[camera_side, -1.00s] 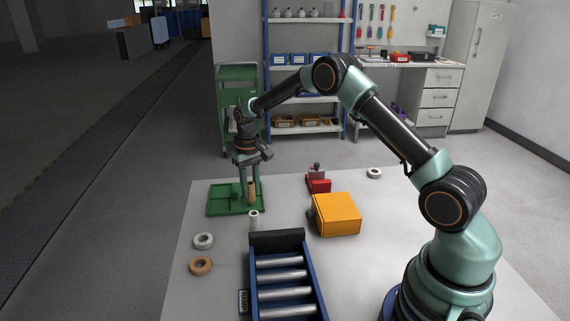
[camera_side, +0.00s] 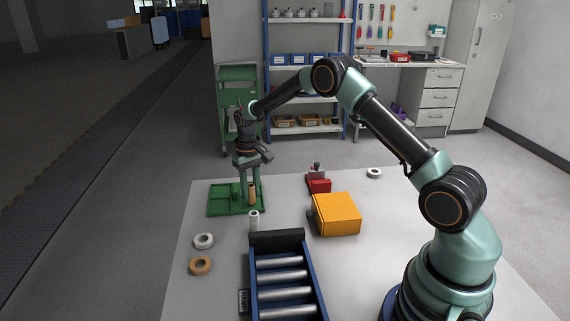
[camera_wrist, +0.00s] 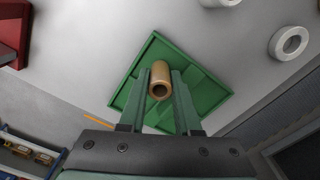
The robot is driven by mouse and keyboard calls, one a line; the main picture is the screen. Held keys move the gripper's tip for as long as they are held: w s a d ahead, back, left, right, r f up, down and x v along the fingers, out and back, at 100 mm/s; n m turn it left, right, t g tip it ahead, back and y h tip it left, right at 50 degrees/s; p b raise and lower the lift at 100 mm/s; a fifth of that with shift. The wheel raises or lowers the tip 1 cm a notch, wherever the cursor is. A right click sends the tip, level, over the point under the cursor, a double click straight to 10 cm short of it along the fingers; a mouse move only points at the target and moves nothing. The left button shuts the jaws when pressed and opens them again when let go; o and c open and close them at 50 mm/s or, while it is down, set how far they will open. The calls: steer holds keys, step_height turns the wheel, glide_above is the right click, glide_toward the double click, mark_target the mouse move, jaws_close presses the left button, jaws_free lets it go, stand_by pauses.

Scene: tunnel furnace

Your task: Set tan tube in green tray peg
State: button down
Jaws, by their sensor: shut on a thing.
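The tan tube (camera_side: 251,194) is upright between the fingers of my gripper (camera_side: 249,184) in the side view. My gripper is shut on it. In the wrist view the tube (camera_wrist: 160,82) shows its open end between the two fingers. The green tray (camera_side: 220,203) lies flat at the far left of the table, and the tube is over its right part. The tray also shows beneath the tube in the wrist view (camera_wrist: 209,95). A peg under the tube is hidden, and I cannot tell whether the tube is around it.
A white tube (camera_side: 254,220) stands close in front of the tray. White (camera_side: 203,241) and tan (camera_side: 200,266) rings lie at left.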

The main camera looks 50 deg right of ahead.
steer(key=shift+f, duration=0.1)
stand_by(0.3)
steer(key=c, duration=0.5)
jaws_free()
steer(key=shift+o, duration=0.2)
steer(key=shift+o, duration=1.3)
step_height(320, 180, up, 7)
